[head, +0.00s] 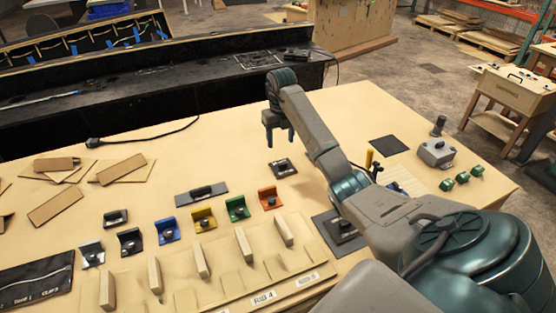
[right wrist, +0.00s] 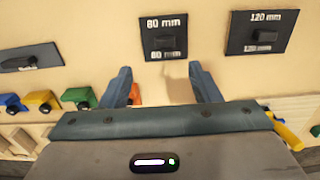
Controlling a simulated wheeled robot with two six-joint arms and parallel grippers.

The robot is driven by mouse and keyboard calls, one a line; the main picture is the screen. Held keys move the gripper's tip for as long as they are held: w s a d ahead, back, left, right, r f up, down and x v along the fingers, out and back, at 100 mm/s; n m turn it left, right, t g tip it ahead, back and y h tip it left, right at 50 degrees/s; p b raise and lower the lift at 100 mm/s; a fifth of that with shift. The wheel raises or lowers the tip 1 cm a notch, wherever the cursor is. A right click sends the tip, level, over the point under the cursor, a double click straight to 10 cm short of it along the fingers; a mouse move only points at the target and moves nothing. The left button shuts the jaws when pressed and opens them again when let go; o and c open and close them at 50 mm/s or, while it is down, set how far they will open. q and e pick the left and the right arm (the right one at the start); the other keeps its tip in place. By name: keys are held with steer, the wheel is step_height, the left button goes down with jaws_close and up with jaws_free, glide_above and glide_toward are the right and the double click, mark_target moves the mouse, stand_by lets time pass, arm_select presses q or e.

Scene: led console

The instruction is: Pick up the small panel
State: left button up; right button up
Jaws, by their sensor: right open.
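A small dark square panel (head: 283,168) with a raised black grip lies flat on the table. In the right wrist view it (right wrist: 153,40) has white lettering that reads 80 mm or 60 mm. A larger dark panel marked 120 mm (right wrist: 238,38) lies to its right there. My right gripper (head: 279,138) points down above the table near the small panel. Its two fingers are apart with nothing between them, and they also show in the right wrist view (right wrist: 160,78), just below the small panel. My left gripper is out of view.
Blue, yellow, green and orange brackets (head: 237,213) stand left of the small panel, with a wide dark panel (head: 182,200) behind them. A wooden rack with upright pegs (head: 243,245) is in front. Loose wood pieces (head: 122,168) lie at left. Bare table lies behind the small panel.

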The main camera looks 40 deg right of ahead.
mark_target(283, 163)
step_height(283, 163, down, 4)
steer(key=b, duration=0.3)
steer(key=shift+w+d+f+b, duration=0.1)
steer(key=shift+w+f+b, duration=0.05)
steer(key=shift+f+b, duration=0.9)
steer(key=shift+b, duration=0.1)
steer(key=shift+d+f+b, duration=0.15)
steer(key=shift+f+b, duration=0.25)
steer(key=shift+b, duration=0.1)
steer(key=f+p, duration=0.2)
steer(key=shift+s+d+f, duration=0.15)
steer(key=shift+s+f, duration=0.05)
steer(key=shift+f, duration=0.4)
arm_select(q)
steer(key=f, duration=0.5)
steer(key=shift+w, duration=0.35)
